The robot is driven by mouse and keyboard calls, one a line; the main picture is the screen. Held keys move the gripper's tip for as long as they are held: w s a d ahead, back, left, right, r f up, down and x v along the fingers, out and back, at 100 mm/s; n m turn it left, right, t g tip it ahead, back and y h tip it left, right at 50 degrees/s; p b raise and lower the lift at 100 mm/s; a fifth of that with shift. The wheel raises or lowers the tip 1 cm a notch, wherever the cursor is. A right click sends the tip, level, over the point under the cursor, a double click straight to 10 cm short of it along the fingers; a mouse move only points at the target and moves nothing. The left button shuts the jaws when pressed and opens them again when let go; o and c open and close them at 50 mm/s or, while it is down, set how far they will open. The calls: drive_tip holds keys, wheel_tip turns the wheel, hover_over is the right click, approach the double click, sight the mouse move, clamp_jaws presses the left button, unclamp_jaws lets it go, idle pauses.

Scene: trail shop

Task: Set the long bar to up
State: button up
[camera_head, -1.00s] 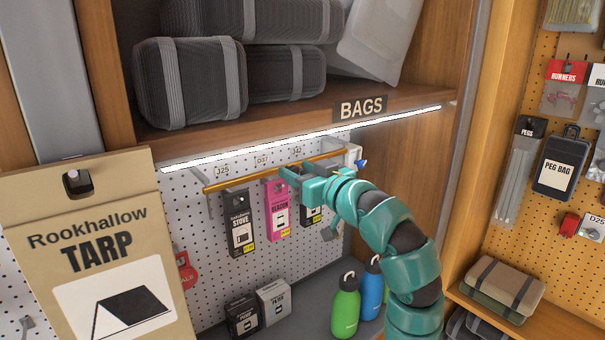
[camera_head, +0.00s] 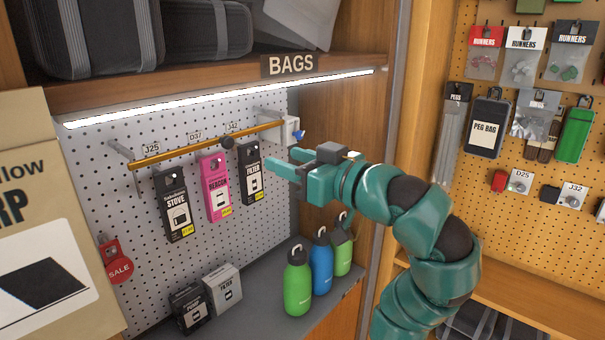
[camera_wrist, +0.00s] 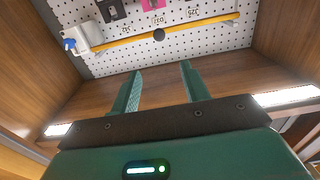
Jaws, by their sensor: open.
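The long bar (camera_head: 175,152) is a thin golden rod running nearly level across the front of the pegboard, its right end at a white mount (camera_head: 291,130) with a blue piece. A dark round knob (camera_head: 227,142) sits on it. In the wrist view the bar (camera_wrist: 195,25) and knob (camera_wrist: 159,35) appear at the top, beyond the fingertips. My gripper (camera_head: 282,160) is open and empty, below the bar's right end, apart from it and right of the filter box. Both fingers (camera_wrist: 158,78) show in the wrist view with nothing between them.
A stove box (camera_head: 173,205), a pink beacon box (camera_head: 215,188) and a filter box (camera_head: 250,172) hang below the bar. Bottles (camera_head: 298,280) and small boxes stand on the grey shelf. The lit BAGS shelf (camera_head: 200,80) is above. A wooden side wall (camera_head: 340,110) is at right.

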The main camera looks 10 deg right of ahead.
drive_tip(key=shift+v, duration=1.1)
drive_tip(key=shift+r, duration=0.1)
